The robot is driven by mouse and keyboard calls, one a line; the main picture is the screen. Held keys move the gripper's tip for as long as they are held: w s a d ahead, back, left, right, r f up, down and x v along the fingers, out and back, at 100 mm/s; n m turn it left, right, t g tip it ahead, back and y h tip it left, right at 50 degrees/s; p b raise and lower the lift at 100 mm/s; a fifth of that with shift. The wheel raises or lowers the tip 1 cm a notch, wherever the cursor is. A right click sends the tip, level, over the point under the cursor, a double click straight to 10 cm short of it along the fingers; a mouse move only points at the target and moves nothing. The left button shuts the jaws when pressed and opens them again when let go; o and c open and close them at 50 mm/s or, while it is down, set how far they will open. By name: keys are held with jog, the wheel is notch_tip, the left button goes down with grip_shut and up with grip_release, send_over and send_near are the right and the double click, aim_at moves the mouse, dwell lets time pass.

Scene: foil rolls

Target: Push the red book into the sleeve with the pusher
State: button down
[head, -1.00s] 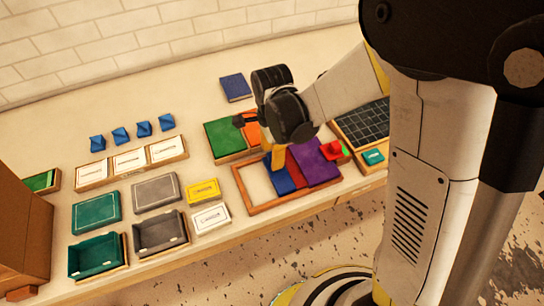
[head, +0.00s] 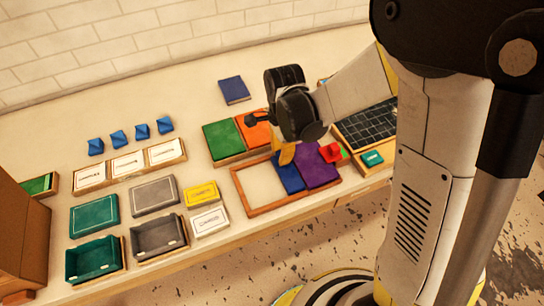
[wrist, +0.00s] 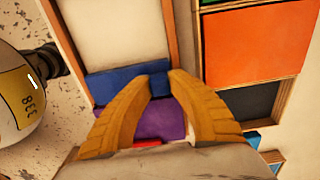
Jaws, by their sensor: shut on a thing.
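My gripper (head: 287,156) is low over the wooden-framed tray (head: 252,209). Its yellow fingers are shut on a small raised block of a blue slab, which seems to be the pusher (wrist: 112,84). The blue slab (head: 291,180) lies flat in the tray, against or very near the purple piece (head: 318,172), which seems to be the sleeve. No red book shows between blue and purple; it may be hidden inside or under the purple piece. A red piece (head: 330,152) with a knob sits at the purple piece's far right end; its edge shows in the wrist view (wrist: 147,143).
A dark gridded panel (head: 366,126) and a small teal box (head: 372,158) are to the right. The tray's left part is empty. Boxes and teal and grey trays fill the left.

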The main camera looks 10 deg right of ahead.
jog(key=shift+d, duration=0.3)
jog(key=c, duration=1.2)
grip_release()
jog(key=shift+w+d, duration=0.1)
notch_tip(320, 180, up, 12)
jog(key=s+d+r+n+t, duration=0.1)
jog(key=s+d+n+t, duration=0.1)
jog(key=s+d+n, duration=0.1)
jog(key=s+d+r+n+t+b, duration=0.1)
jog(key=s+d+r+n+t, duration=0.1)
jog(key=s+n, duration=0.3)
jog(key=s+d+r+n+t, duration=0.2)
jog(key=s+d+n+t, duration=0.1)
jog(key=n, duration=0.3)
jog(key=shift+s+d+n, duration=0.4)
jog(key=shift+s+d, duration=0.05)
jog(key=shift+d, duration=0.4)
